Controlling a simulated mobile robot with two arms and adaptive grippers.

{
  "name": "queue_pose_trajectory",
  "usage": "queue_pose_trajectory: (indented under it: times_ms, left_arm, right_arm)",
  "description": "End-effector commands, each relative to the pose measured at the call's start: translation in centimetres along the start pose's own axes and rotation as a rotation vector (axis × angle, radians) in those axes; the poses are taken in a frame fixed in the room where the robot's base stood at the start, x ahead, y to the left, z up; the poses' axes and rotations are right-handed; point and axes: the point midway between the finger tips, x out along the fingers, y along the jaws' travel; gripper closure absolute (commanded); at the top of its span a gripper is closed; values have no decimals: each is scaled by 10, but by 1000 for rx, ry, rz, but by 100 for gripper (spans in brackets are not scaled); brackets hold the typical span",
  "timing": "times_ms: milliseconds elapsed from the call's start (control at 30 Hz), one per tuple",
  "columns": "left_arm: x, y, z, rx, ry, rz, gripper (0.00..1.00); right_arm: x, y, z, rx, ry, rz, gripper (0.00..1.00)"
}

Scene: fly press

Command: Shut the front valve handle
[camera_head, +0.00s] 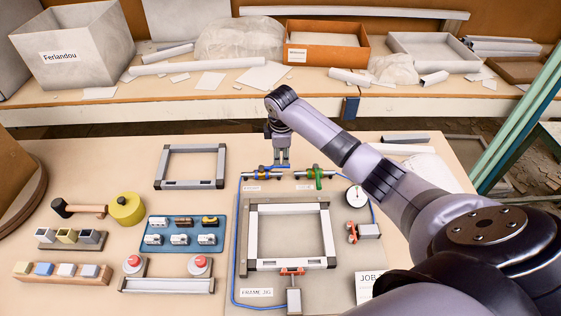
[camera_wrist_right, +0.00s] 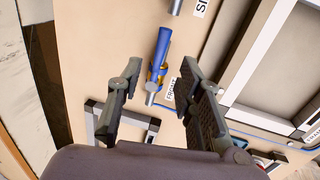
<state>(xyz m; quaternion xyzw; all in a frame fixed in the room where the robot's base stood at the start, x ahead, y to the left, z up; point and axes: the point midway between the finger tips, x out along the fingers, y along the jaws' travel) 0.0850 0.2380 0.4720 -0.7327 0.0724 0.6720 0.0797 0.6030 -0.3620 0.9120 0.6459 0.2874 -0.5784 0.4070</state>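The front valve has a blue handle (camera_wrist_right: 161,55) on a small yellow body, beside a label reading FRONT (camera_wrist_right: 170,91). The handle looks roughly in line with its pipe. In the head view the front valve (camera_head: 261,174) sits at the left of the panel's top edge, partly close behind my gripper. My right gripper (camera_head: 280,161) points down over this valve. In the wrist view its fingers (camera_wrist_right: 159,70) are spread, one on each side of the handle, with gaps. I cannot tell the height between fingertips and handle. My left gripper is not in view.
A second valve with a green handle (camera_head: 318,179) stands just right. A pressure gauge (camera_head: 355,196), a frame in a jig (camera_head: 250,245) and red-handled clamps (camera_head: 292,272) are nearby. A blue tray (camera_head: 146,232) and an empty frame (camera_head: 159,169) lie left.

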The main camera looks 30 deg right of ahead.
Motion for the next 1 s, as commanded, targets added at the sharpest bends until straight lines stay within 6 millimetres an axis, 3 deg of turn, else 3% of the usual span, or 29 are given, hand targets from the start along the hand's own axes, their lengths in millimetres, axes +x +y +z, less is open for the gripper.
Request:
queue_pose_trajectory:
  times_ms: [200, 400, 767, 1000]
  left_arm:
    - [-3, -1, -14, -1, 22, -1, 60]
    - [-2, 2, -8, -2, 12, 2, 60]
    - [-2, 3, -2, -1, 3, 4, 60]
    - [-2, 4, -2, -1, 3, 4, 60]
  right_arm:
    - [42, -1, 0, 0, -2, -3, 66]
    - [62, 0, 0, 0, 0, -1, 66]
    - [66, 0, 0, -1, 1, 1, 66]
    - [66, 0, 0, -1, 0, 1, 82]
